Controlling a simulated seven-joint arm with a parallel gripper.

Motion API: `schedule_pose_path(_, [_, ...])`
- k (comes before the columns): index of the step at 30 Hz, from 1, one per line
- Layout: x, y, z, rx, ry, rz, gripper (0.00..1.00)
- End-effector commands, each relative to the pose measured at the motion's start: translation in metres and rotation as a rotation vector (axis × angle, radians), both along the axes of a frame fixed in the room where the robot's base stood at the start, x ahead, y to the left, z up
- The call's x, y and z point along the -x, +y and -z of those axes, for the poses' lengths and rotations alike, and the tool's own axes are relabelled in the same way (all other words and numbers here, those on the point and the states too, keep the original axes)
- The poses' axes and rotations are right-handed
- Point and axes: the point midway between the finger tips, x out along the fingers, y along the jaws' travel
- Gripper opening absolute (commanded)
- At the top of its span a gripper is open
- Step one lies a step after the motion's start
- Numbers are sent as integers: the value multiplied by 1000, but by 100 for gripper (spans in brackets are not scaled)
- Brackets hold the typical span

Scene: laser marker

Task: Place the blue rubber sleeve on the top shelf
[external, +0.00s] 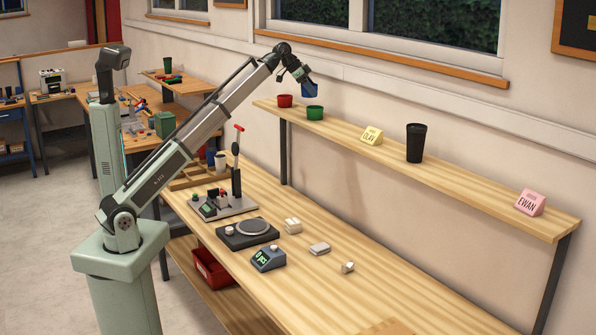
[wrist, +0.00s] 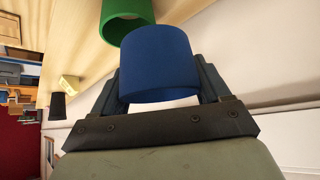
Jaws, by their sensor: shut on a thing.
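The blue rubber sleeve (wrist: 157,62) is held between the fingers of my gripper (wrist: 158,95) in the wrist view. In the external view the sleeve (external: 309,90) hangs at my gripper (external: 304,80), by the left end of the top shelf (external: 450,179). My gripper is shut on it. A green sleeve (external: 315,113) stands on the shelf close to the blue one. It also shows just beyond the blue sleeve in the wrist view (wrist: 124,19). I cannot tell whether the blue sleeve touches the shelf.
A red sleeve (external: 285,101), a yellow name block (external: 371,136), a black cup (external: 415,143) and a pink name block (external: 530,202) also stand on the shelf. Bare shelf lies between them.

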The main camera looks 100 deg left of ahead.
Motion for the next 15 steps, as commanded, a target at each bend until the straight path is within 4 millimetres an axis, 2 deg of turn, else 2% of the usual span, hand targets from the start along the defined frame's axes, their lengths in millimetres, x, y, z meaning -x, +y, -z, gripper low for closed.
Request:
schedule_pose_path(1, [11, 14, -4, -1, -1, -7, 42])
schedule_pose_path(6, [39, 41, -11, 0, 0, -14, 42])
schedule_pose_path(15, [56, 56, -15, 0, 0, -18, 42])
